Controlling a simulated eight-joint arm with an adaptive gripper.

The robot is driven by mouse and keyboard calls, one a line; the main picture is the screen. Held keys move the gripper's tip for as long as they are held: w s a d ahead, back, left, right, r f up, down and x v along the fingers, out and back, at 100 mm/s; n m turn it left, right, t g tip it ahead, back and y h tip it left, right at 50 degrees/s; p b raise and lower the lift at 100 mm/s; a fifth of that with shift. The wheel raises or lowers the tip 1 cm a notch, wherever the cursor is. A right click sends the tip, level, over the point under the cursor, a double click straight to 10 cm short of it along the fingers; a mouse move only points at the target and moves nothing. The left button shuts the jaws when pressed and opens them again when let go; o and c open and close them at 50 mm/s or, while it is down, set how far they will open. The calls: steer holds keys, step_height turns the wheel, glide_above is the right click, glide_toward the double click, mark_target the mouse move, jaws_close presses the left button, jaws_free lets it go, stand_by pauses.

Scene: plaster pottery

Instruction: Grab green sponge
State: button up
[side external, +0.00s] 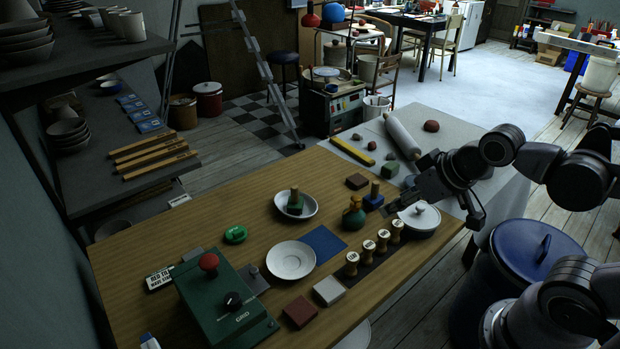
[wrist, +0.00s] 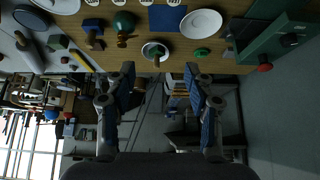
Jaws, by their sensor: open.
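A small green oval piece (side external: 236,234), which looks like the green sponge, lies flat on the wooden table left of the white saucer. It also shows in the wrist view (wrist: 202,52), near the table's edge. A green block with a wooden handle (side external: 295,205) sits in a white bowl (side external: 313,212); whether it is a sponge or a stamp I cannot tell. My gripper (side external: 418,183) is above the right side of the table, well apart from both green things. In the wrist view its two fingers (wrist: 160,78) are spread, with nothing between them.
A green control box with a red knob (side external: 222,300) stands at the front left. A white saucer (side external: 290,260), a green bottle (side external: 354,216), several round stamps (side external: 368,250) and a white lidded pot (side external: 419,220) stand on the table. The far left table area is clear.

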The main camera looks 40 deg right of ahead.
steer(key=shift+o, duration=0.2)
steer(key=w+d+r+m, duration=0.2)
steer(key=w+d+r, duration=0.1)
steer(key=w, duration=0.2)
steer(key=m+g+h, duration=0.4)
steer(key=m+g, duration=0.3)
steer(key=m, duration=0.8)
glide_above(391, 165)
steer(key=a, duration=0.4)
step_height(391, 165, down, 17)
steer(key=shift+h, duration=0.3)
steer(key=shift+x, duration=5.65)
steer(key=shift+a, duration=0.1)
